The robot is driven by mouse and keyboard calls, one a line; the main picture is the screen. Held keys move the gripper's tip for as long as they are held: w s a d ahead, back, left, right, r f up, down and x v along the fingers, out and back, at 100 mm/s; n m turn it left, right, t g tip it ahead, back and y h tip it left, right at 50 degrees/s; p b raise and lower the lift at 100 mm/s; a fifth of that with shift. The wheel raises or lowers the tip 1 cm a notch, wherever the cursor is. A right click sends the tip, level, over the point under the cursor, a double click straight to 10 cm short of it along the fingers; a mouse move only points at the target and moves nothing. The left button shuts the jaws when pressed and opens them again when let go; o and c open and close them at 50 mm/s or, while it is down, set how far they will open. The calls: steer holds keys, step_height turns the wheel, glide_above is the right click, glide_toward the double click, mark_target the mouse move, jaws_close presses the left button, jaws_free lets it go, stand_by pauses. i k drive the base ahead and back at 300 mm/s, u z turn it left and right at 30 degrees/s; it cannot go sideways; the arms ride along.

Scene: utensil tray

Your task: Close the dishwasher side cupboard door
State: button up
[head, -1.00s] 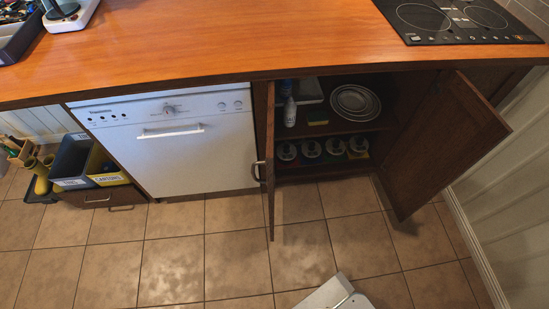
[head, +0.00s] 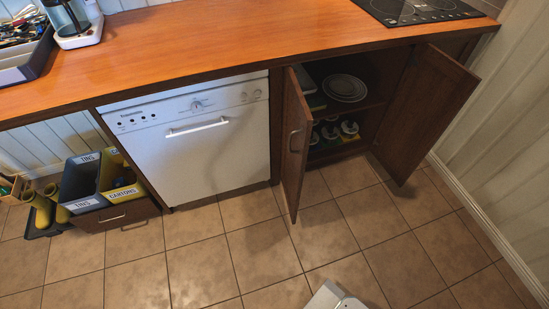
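The dishwasher side cupboard door (head: 294,150) is the left one of two brown doors. The other cupboard door (head: 425,115) at the right is open too. Inside the cupboard, plates (head: 345,87) lie on the upper shelf and several cans or cups (head: 335,131) stand below, partly hidden by the left door. My gripper is not in view. A light grey part at the bottom edge is probably mine.
Bins labelled TINS and CARTONS (head: 124,192) stand left of the dishwasher. An orange-brown worktop (head: 230,52) carries a hob (head: 425,8), a coffee maker (head: 72,22) and a utensil tray (head: 28,70). A panelled wall (head: 500,150) bounds the right side. The tiled floor (head: 240,255) in front is clear.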

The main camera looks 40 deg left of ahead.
mark_target(297, 119)
steer(key=u, duration=0.05)
steer(key=k, duration=0.45)
steer(key=u, duration=1.35)
steer(key=i, duration=0.5)
steer(key=u, duration=0.2)
